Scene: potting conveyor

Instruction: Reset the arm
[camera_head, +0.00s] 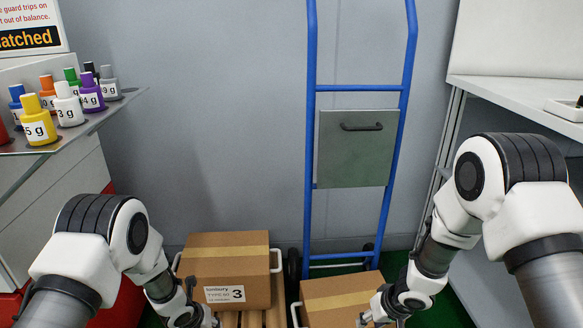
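My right arm comes in from the right, and its gripper (379,313) hangs low in front of a cardboard box at the bottom edge. Its fingers are small and partly cut off, so I cannot tell whether it is open or shut. My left arm comes in from the left, and its gripper (205,318) is at the bottom edge below another box. Its fingertips are mostly out of the picture. I see nothing clearly held by either gripper.
The left box (226,260), labelled 3, and the right box (338,298) sit low ahead. A blue hand truck (309,170) stands behind them. Several coloured weights stand on the left shelf (118,108). A white shelf (520,97) is at the right.

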